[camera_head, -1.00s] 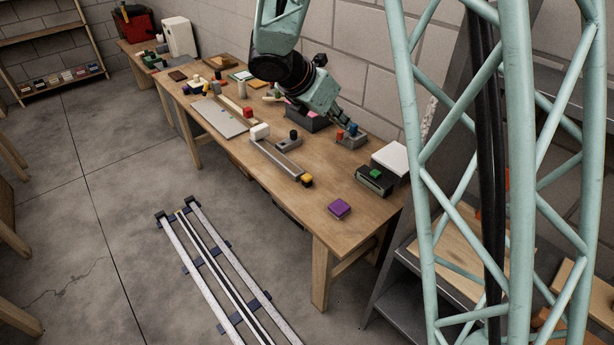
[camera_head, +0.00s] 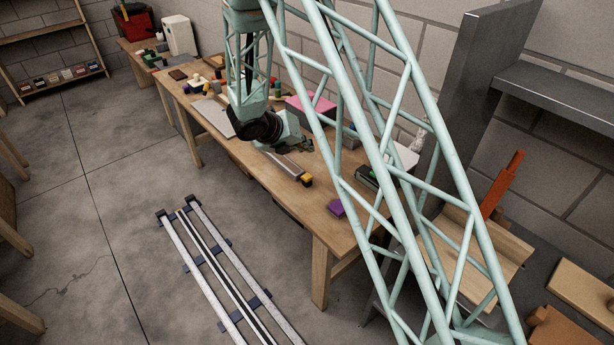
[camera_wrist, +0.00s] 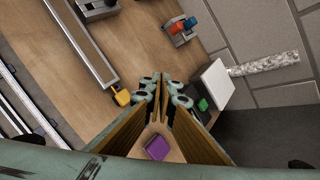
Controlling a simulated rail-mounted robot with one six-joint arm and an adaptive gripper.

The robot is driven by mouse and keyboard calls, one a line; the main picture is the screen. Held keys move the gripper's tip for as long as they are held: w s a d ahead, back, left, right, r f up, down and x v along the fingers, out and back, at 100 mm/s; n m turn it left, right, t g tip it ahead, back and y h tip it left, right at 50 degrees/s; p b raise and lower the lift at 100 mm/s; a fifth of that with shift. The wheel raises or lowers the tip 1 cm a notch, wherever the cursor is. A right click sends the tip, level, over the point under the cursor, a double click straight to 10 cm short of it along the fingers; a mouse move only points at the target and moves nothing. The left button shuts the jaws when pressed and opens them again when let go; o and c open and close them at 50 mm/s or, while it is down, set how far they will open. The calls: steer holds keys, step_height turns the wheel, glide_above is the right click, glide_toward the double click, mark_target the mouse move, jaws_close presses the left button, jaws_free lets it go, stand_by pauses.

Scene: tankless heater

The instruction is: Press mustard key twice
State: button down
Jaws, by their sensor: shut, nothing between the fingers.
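A mustard-yellow piece (camera_head: 306,179), with a dark part beside it, sits at the near end of a long grey rail (camera_head: 285,163) on the wooden workbench. It also shows in the wrist view (camera_wrist: 122,98), to the left of my fingertips and apart from them. My gripper (camera_head: 304,146) is over the bench, above and behind the mustard piece in the head view. In the wrist view my gripper (camera_wrist: 161,88) has its fingers together with nothing held. Whether the mustard piece is pressed cannot be told.
A purple block (camera_head: 337,208) lies near the bench's front edge. A grey block with red and blue tops (camera_wrist: 183,27) and a dark box with a green top (camera_wrist: 203,104) stand on the bench. A white slab (camera_wrist: 217,84) is beside them. Bare wood lies between.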

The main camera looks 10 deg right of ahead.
mark_target(305, 176)
steer(key=shift+w+a+f+n, duration=0.15)
steer(key=shift+a+f+n, duration=0.05)
steer(key=shift+f, duration=0.2)
steer(key=shift+w+a+f+n, duration=0.15)
steer(key=shift+a+f+n, duration=0.05)
steer(key=shift+f, duration=0.2)
steer(key=shift+f, duration=0.2)
steer(key=shift+f+b, duration=2.95)
steer(key=shift+f, duration=1.25)
steer(key=shift+f+b, duration=0.75)
steer(key=shift+f, duration=0.3)
steer(key=shift+r, duration=0.25)
steer(key=shift+r+p, duration=0.65)
steer(key=shift+r, duration=0.15)
steer(key=shift+r, duration=0.15)
